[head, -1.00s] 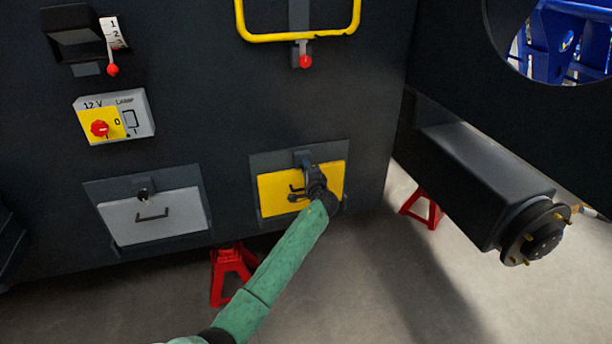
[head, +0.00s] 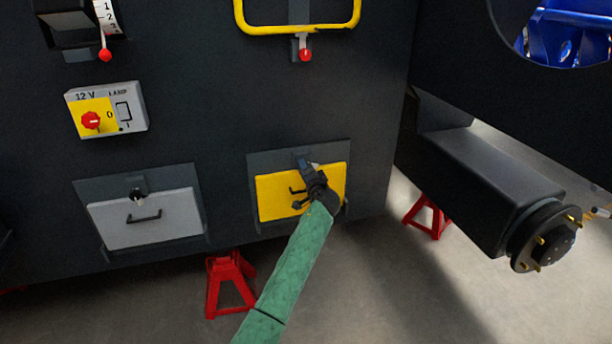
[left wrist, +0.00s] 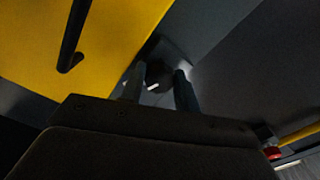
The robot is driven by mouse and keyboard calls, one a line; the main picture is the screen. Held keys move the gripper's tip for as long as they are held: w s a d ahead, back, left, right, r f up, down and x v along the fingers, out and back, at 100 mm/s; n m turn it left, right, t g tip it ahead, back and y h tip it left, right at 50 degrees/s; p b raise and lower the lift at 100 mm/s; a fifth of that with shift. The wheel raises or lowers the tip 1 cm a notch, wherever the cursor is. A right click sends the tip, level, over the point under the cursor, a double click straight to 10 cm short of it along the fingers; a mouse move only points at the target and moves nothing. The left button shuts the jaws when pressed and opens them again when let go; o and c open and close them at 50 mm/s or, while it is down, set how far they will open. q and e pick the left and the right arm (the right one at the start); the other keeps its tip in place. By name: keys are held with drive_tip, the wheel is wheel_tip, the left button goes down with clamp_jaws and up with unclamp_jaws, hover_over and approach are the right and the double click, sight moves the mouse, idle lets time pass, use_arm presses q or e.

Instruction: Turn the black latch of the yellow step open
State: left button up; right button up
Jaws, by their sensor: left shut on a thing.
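The yellow step (head: 278,196) is a yellow panel low on the dark chassis, with a small black handle on its face. Its black latch is at the panel's top edge, mostly hidden by my gripper in the head view. In the left wrist view the dark round latch (left wrist: 158,74) shows between the two fingers, with yellow panel to the left. My left gripper (head: 309,174) is at the latch, shut on it, its arm reaching up from below. My right gripper is in neither view.
A grey step panel (head: 150,220) with its own latch and handle is to the left. A yellow rail (head: 297,36) and red-tipped lever (head: 305,55) are above. An axle with a hub (head: 545,238) juts out at right. Red stands (head: 230,284) are below.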

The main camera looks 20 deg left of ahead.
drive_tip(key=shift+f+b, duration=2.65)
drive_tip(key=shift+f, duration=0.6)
use_arm(q)
drive_tip(key=shift+f+n, duration=0.2)
drive_tip(key=shift+n, duration=1.9)
drive_tip(key=o, duration=1)
drive_tip(key=shift+c, duration=0.2)
drive_tip(key=shift+r, duration=0.1)
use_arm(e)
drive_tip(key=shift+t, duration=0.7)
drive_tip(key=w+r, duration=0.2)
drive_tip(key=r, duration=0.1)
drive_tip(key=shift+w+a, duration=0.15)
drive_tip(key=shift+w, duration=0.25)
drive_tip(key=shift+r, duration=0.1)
